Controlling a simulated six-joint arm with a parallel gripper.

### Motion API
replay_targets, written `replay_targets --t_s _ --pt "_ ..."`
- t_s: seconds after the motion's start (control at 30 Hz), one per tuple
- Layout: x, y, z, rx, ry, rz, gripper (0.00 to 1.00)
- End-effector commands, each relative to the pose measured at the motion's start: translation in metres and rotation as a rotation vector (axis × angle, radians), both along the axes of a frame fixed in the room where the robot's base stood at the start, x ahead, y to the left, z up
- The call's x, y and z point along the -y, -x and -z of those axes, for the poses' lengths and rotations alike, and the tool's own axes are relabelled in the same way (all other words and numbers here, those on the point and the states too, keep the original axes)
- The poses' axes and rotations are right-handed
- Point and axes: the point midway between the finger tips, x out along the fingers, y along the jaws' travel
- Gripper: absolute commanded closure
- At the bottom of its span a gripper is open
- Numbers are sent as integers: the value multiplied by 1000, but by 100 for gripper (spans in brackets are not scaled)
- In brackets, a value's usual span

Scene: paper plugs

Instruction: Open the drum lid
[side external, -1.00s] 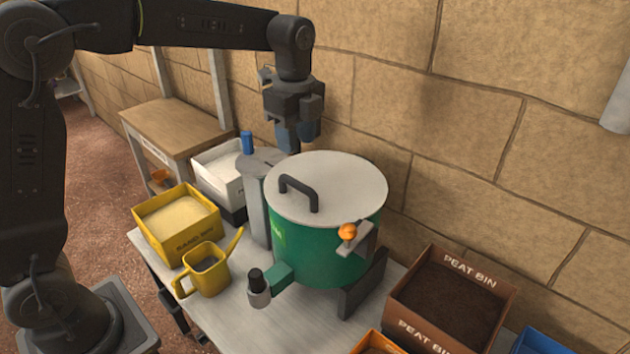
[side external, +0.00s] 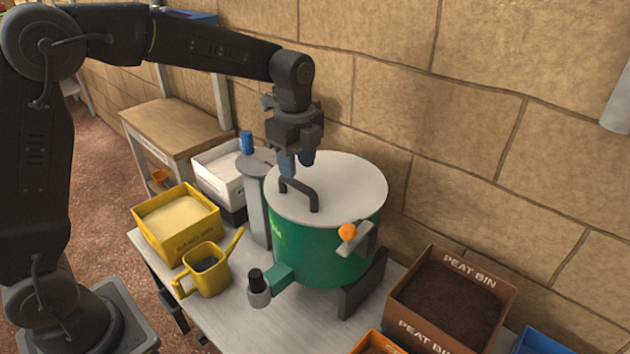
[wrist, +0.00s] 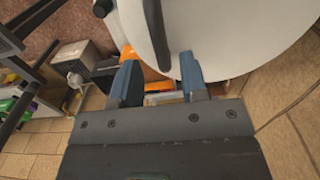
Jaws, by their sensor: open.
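The green drum (side external: 310,250) stands upright on the table, with its pale round lid (side external: 350,190) closed on top. A dark, bent handle (side external: 312,200) stands up from the lid's left part. My gripper (side external: 297,168) is open and empty, pointing down just above and behind the handle, close to its far end. In the wrist view my gripper's two blue fingers (wrist: 160,72) are apart. The lid (wrist: 220,30) fills the upper right there, and the dark handle (wrist: 157,35) lies just beyond the fingertips. Whether a finger touches it I cannot tell.
A grey post (side external: 257,205) stands close left of the drum. An orange knob (side external: 347,231) is on the drum's right side. A yellow can (side external: 206,270) and sand bin (side external: 180,220) are left, a peat bin (side external: 450,300) right. The stone wall (side external: 480,120) rises behind.

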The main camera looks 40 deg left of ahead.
Motion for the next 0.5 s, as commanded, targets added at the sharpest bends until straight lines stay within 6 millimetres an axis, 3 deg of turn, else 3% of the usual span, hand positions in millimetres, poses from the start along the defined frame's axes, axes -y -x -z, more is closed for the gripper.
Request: replay_targets --t_s 0.5 --pt "0 0 36 -3 0 0 60"
